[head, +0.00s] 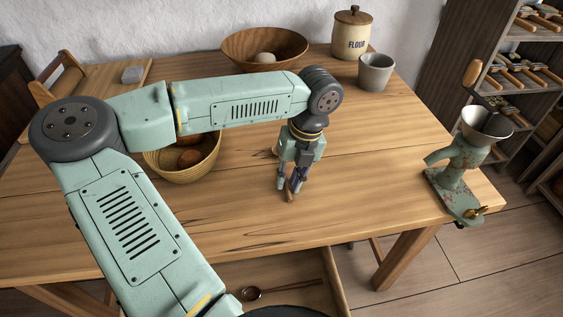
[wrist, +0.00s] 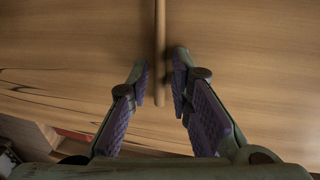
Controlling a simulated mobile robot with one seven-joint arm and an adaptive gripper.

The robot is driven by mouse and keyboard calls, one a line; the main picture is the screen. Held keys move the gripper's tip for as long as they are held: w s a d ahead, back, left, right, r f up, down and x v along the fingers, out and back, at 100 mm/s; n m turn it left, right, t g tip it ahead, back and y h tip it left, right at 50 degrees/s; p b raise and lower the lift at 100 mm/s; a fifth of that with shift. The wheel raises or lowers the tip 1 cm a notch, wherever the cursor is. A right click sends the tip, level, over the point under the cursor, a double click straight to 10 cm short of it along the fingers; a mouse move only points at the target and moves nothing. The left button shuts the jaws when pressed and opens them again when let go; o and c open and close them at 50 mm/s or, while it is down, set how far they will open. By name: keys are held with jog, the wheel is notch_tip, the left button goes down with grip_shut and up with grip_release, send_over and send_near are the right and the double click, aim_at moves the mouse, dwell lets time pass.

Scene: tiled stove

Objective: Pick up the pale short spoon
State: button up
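The pale short spoon (wrist: 159,40) shows in the wrist view as a thin light-brown wooden handle. It runs from the top edge down to between my fingertips; its bowl is not in view. In the head view only a small end of it (head: 290,197) shows at my fingertips, and the rest is hidden behind my gripper. My gripper (head: 288,188) points down at the table top. In the wrist view its two fingers (wrist: 161,75) stand on either side of the handle, with a gap visible on both sides.
The wooden table (head: 370,160) has clear room around my gripper. A basket (head: 205,168), wooden bowl (head: 238,52), flour jar (head: 350,38), grey cup (head: 375,72) and grinder (head: 462,165) stand around it. Another, darker spoon (head: 252,293) lies in an open drawer (head: 335,285) below.

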jog(key=shift+c, duration=0.4)
grip_shut()
